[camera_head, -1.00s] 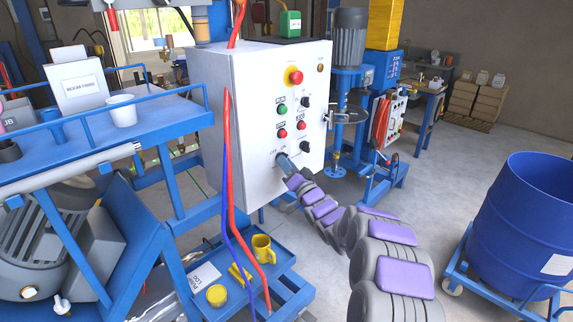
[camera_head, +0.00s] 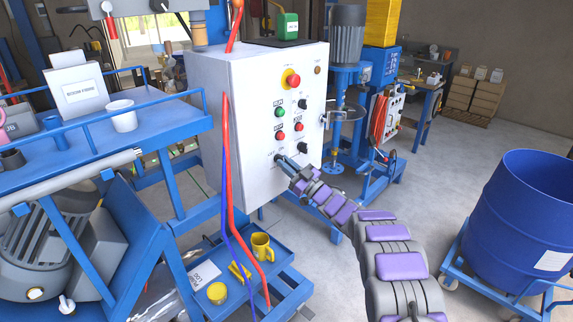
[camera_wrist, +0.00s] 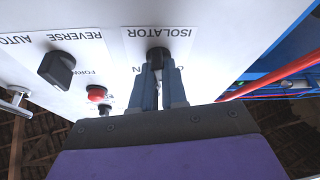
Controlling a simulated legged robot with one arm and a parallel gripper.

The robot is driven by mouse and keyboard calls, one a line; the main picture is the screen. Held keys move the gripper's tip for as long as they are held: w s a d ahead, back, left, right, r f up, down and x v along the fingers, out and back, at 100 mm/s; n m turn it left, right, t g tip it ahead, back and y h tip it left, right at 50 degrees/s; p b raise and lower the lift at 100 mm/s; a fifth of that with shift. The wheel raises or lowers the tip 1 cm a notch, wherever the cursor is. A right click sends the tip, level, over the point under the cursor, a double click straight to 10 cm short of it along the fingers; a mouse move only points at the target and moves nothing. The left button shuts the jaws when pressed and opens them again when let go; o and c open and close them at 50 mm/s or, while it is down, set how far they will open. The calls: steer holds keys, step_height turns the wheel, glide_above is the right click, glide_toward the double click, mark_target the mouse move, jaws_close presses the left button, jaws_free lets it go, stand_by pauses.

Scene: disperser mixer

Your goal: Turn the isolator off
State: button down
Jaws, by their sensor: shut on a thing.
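The isolator knob (camera_wrist: 158,56) is a small black rotary knob under an upside-down ISOLATOR label in the wrist view. It sits low on the front of the white control cabinet (camera_head: 250,150). My gripper (camera_wrist: 160,76) is shut on the knob, one blue-grey finger on each side. The fingers partly hide the position lettering below the knob, so I cannot read its setting clearly. In the head view my gripper (camera_head: 283,162) reaches the cabinet's lower left front.
Beside the isolator are a black selector (camera_wrist: 57,69) and a red button (camera_wrist: 97,94). A red emergency stop (camera_head: 293,80) is higher up. A red hose (camera_head: 230,180) hangs along the cabinet's left edge. A blue drum (camera_head: 525,220) stands right; open floor lies between.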

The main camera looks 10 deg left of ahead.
steer(key=n+g, duration=0.1)
steer(key=n, duration=0.1)
steer(key=n+g, duration=0.1)
steer(key=n, duration=0.2)
steer(key=n+g, duration=0.1)
steer(key=n, duration=0.1)
steer(key=shift+w+d+r+y, duration=0.15)
steer(key=shift+w+d+y, duration=0.1)
steer(key=shift+y, duration=0.15)
steer(key=shift+n+g, duration=0.4)
steer(key=c, duration=1.6)
jaws_free()
steer(key=o, duration=0.4)
steer(key=shift+w+a+f+b, duration=0.15)
steer(key=shift+w+f+b, duration=0.05)
steer(key=shift+f+b, duration=0.1)
steer(key=shift+o, duration=0.2)
steer(key=p+v, duration=0.2)
steer(key=v, duration=1.5)
